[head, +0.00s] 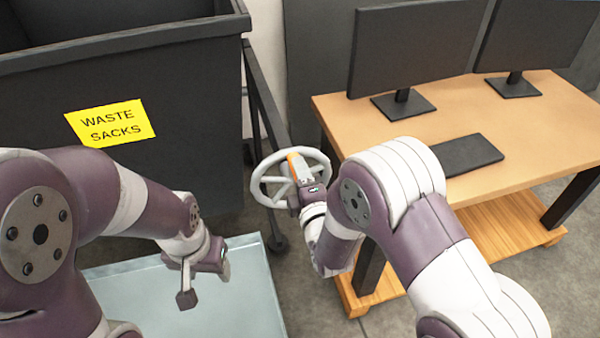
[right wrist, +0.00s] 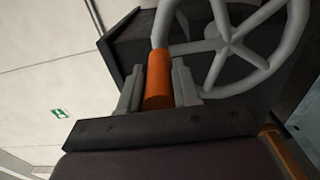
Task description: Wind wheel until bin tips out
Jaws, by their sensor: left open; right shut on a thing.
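A pale grey spoked wheel (head: 266,166) stands beside the dark grey bin (head: 200,110). Its orange handle (head: 296,166) is at the upper rim in the head view. In the right wrist view the wheel (right wrist: 222,70) fills the upper right, with the orange handle (right wrist: 158,80) between my fingers. My right gripper (right wrist: 159,88) is shut on that handle. The bin carries a yellow "WASTE SACKS" label (head: 111,123). I cannot tell whether it is tilted, and its contents are hidden. My left gripper (head: 200,276) is open and empty, low in front of the bin.
A wooden desk (head: 330,103) with two monitors (head: 415,45) and a dark keyboard (head: 467,155) stands to the right, close to my right arm. A pale flat surface (head: 240,305) lies below my left gripper. A dark frame (head: 262,95) runs beside the bin.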

